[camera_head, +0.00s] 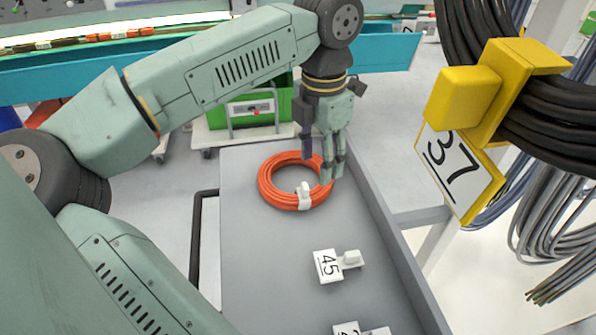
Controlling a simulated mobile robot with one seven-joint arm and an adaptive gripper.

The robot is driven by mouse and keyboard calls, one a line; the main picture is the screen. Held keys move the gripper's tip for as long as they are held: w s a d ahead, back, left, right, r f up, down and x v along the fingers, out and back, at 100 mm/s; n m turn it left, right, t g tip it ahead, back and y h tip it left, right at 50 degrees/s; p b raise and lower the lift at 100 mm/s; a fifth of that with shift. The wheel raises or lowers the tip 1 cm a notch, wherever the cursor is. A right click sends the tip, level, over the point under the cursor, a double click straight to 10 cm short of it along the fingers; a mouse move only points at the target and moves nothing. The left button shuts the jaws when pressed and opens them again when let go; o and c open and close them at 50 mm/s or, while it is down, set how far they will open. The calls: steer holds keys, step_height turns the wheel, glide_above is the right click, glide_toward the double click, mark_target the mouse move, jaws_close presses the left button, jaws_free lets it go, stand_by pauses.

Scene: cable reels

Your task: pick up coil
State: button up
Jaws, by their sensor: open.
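An orange coil (275,192) lies flat on the grey cart top (255,255) near its far end. A white clip or tag (304,197) sits on the coil's near side. My gripper (332,172) points down at the coil's right side, with its fingers at or just above the ring. The gripper is open, and no hold on the coil shows. The fingers hide part of the coil's right edge, and I cannot tell whether they touch it.
A white tag marked 45 (328,266) lies on the cart, with another tag (347,329) nearer. The cart has a raised right edge. Black cables in a yellow holder (470,95) hang at the right. A green crate (250,108) stands behind.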

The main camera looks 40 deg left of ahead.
mark_target(315, 192)
steer(key=f, duration=0.2)
steer(key=f+p, duration=0.1)
steer(key=f, duration=0.1)
steer(key=s+f, duration=0.1)
steer(key=f, duration=0.1)
steer(key=shift+d+f+p, duration=0.1)
steer(key=shift+f+p, duration=0.25)
steer(key=shift+f, duration=0.35)
steer(key=shift+c, duration=0.3)
jaws_close()
steer(key=shift+w, duration=0.1)
